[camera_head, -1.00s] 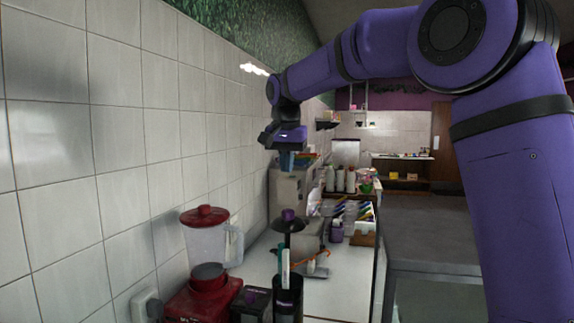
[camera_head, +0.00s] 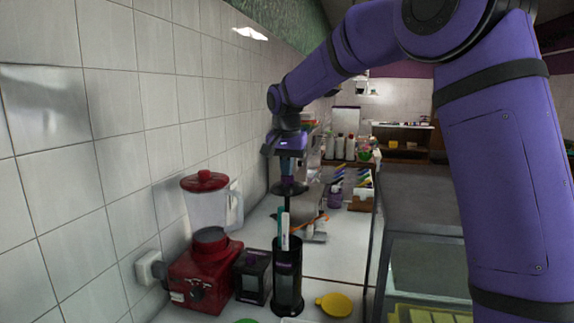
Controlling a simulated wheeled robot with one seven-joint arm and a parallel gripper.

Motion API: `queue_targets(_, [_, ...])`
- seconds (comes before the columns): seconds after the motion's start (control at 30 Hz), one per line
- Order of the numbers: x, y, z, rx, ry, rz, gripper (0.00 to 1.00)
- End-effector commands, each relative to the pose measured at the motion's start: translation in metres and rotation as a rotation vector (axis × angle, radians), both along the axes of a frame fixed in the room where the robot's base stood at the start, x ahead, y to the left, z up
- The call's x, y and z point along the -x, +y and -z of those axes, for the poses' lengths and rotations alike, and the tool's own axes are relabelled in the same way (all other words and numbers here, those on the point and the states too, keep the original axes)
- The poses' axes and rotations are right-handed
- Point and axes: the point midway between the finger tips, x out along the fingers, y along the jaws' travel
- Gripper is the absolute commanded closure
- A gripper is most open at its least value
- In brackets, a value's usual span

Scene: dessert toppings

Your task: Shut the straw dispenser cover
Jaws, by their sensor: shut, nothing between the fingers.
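The straw dispenser (camera_head: 287,278) is a black upright cylinder on the counter. Its dark round cover (camera_head: 289,188) is raised well above the body on a thin central rod. A teal straw and a white straw (camera_head: 284,232) stick up out of the cylinder below the cover. My gripper (camera_head: 288,178) points down directly over the cover, its fingers shut and empty. It overlaps the top of the cover in the picture and hides its knob. I cannot tell whether it touches the cover.
A red blender (camera_head: 208,265) and a dark small box (camera_head: 252,276) stand left of the dispenser, near the tiled wall. A yellow lid (camera_head: 334,304) lies to its right. Behind are a grey machine and a caddy with colourful items (camera_head: 361,190). The counter (camera_head: 340,255) to the right is mostly clear.

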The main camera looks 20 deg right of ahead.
Motion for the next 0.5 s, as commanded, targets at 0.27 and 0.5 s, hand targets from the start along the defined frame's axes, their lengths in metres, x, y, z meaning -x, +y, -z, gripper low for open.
queue_targets(0.27, [0.0, 0.0, 0.003, 0.0, 0.0, 0.0, 1.0])
queue_targets(0.5, [0.0, 0.0, 0.027, 0.001, 0.003, -0.001, 1.0])
